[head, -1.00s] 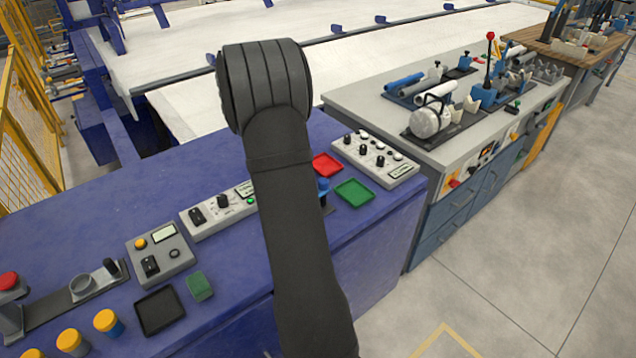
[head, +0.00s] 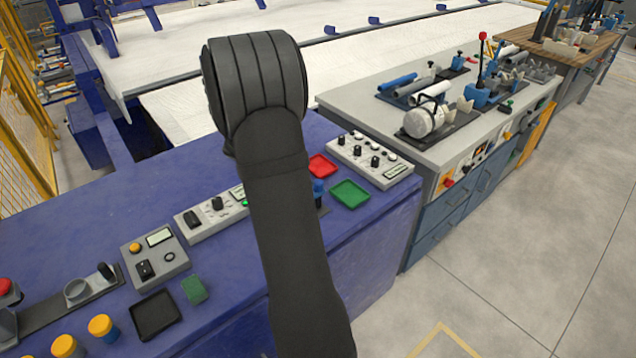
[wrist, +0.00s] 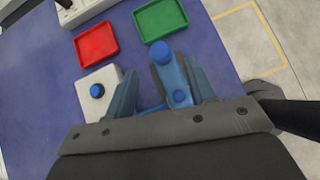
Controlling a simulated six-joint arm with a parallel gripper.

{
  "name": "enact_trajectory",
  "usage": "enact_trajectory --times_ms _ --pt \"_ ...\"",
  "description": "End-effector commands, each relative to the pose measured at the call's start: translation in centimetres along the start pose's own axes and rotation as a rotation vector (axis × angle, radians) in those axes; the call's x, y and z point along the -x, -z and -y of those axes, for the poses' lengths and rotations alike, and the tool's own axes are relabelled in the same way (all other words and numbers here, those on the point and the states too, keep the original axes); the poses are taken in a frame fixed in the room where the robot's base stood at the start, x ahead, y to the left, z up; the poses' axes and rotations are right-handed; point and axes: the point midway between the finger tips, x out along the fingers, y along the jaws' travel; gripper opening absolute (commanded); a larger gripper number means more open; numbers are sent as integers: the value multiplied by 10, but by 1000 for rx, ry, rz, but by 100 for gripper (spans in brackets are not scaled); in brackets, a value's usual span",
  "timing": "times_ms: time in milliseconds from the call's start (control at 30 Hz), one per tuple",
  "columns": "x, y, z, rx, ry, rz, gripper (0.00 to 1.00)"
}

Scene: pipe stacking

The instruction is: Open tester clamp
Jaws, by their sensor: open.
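The tester clamp shows in the wrist view as a blue lever (wrist: 178,82) with a round blue knob. A white block (wrist: 88,84) with a blue button is beside it. My gripper (wrist: 158,78) is open, its two blue-grey fingers on either side of the lever. I cannot tell whether they touch it. In the head view, my dark arm hides most of the tester; only a blue knob on a dark post (head: 318,188) shows at the arm's right edge. The clamp's lower part is hidden by my gripper.
A red tray (wrist: 96,45) and a green tray (wrist: 160,19) lie just beyond the clamp on the blue bench (head: 80,230). Control boxes (head: 370,158) stand behind and to the left. A grey bench (head: 350,100) with pipes and fixtures is at the right.

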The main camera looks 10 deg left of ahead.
Motion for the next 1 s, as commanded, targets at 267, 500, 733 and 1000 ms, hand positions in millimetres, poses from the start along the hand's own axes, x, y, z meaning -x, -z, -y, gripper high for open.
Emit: enact_trajectory --times_ms 267,500,733,1000 --pt "-55 0 1 -1 3 -2 50" --pt "-75 0 0 -2 1 -1 50" --pt "-77 0 0 -2 0 -1 50" --pt "-77 0 0 -1 1 -1 11"
